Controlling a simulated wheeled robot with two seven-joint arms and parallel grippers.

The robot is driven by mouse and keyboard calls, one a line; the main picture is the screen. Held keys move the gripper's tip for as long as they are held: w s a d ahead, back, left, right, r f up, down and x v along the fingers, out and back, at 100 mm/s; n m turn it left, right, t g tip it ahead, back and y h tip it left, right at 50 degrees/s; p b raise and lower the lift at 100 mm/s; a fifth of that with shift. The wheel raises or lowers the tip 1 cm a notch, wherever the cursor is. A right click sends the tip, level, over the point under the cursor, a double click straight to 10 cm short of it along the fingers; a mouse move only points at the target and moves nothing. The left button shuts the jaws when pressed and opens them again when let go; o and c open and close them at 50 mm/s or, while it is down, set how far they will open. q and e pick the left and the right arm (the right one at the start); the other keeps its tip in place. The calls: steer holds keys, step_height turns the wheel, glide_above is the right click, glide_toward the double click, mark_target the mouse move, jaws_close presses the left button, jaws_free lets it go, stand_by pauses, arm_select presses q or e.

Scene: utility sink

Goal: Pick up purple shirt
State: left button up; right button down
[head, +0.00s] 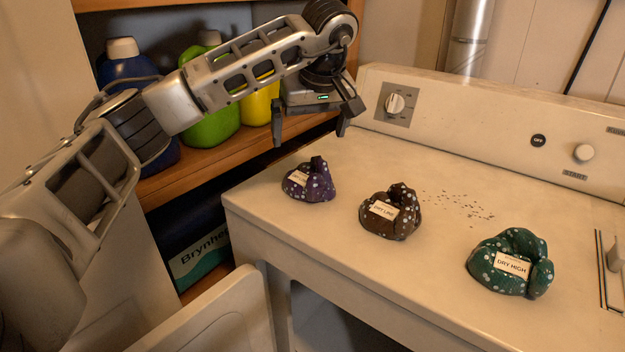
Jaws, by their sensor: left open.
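The purple shirt (318,184) is a small crumpled bundle with white dots and a white label. It lies on the left part of the dryer top (420,262), near its left edge. My left gripper (310,139) is open and empty, with its fingers pointing down. In the head view it appears just above the purple shirt, apart from it. My right gripper is not in view.
A brown dotted bundle (404,212) and a green one labelled DRY HIGH (512,264) lie to the right. Dark specks lie behind them. The control panel (470,115) rises at the back. Shelves with bottles (212,125) stand left. An open door (215,318) is below.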

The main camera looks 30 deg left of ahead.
arm_select(q)
glide_above(307, 168)
steer(key=s+d, duration=0.1)
step_height(307, 168, down, 5)
steer(key=shift+s, duration=0.15)
steer(key=shift+d+p+x, duration=0.15)
steer(key=shift+x, duration=1.2)
steer(key=shift+d+p+x, duration=0.15)
steer(key=shift+d+x, duration=0.05)
steer(key=shift+x, duration=1.15)
steer(key=shift+f, duration=0.1)
steer(key=shift+c, duration=0.3)
steer(key=c, duration=0.8)
